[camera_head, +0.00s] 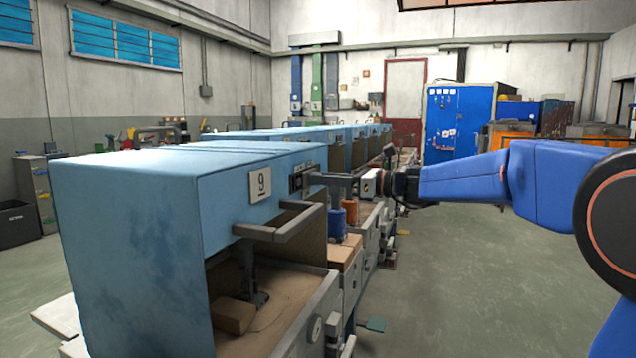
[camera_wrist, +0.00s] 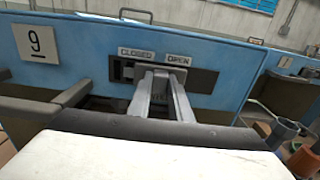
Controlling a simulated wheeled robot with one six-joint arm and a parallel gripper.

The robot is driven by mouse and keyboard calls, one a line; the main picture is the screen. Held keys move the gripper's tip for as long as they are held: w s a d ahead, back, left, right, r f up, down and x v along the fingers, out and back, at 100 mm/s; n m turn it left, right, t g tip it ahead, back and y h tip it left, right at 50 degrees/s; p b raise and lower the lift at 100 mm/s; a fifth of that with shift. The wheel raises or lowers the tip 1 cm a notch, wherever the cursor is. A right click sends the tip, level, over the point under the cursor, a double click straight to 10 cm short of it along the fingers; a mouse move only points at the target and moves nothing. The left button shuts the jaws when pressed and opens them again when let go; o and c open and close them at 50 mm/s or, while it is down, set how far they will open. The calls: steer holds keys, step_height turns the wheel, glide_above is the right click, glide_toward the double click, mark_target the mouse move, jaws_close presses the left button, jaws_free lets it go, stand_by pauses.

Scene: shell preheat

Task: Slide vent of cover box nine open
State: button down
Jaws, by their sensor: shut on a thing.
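Cover box nine (camera_head: 130,240) is a blue box with a "9" plate (camera_head: 261,184) on its front, which also shows in the wrist view (camera_wrist: 37,42). To the right of the plate is the vent (camera_wrist: 204,80), a dark slot plate under the labels CLOSED and OPEN. My gripper (camera_wrist: 165,74) reaches the vent and is shut on its slider, between the two labels. In the head view my gripper (camera_head: 316,179) comes from the right to the box's front face.
A grey handle (camera_head: 285,222) juts out below the number plate. Below the box is an open sandy bed (camera_head: 285,290). More blue boxes (camera_head: 345,135) stand in a row behind. A blue pot (camera_head: 337,224) and an orange pot (camera_head: 351,213) stand below my wrist. Open floor lies right.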

steer(key=shift+w+d, duration=0.3)
steer(key=shift+w, duration=0.45)
steer(key=shift+w+d, duration=0.25)
steer(key=shift+w, duration=0.45)
steer(key=c, duration=1.6)
jaws_free()
steer(key=shift+w, duration=0.1)
steer(key=shift+d, duration=0.15)
steer(key=v, duration=1.7)
steer(key=shift+d, duration=0.1)
